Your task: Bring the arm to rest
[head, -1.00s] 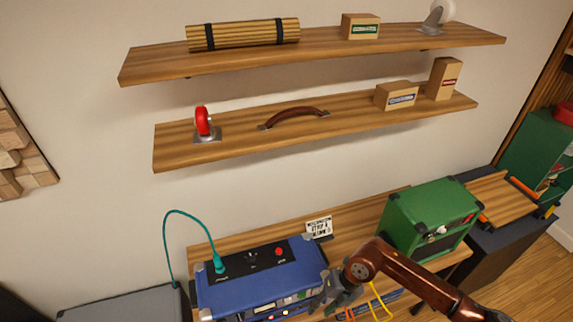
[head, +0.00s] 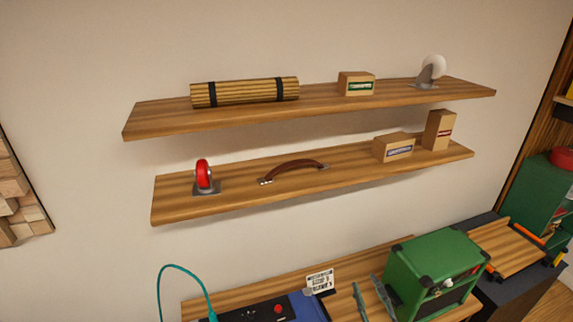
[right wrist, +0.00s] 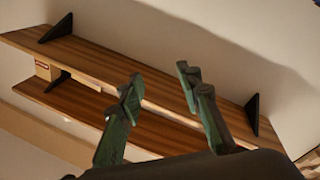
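My right gripper (head: 370,294) shows at the bottom of the head view, between the blue amp (head: 306,306) and the green amp (head: 435,268). Its two grey-green fingers point up and stand apart. In the right wrist view the same gripper (right wrist: 157,88) is open, with nothing between its fingers. The underside of the wooden shelves (right wrist: 85,72) shows beyond the fingers there. The rest of my right arm is below the head view's edge. My left gripper is in neither view.
The upper shelf (head: 320,109) and lower shelf (head: 235,201) hold a bamboo roll (head: 244,92), casters, a handle (head: 295,170) and small boxes. A teal cable (head: 190,272) rises from the blue amp. A small sign (head: 320,281) stands behind. The wall between bench and lower shelf is clear.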

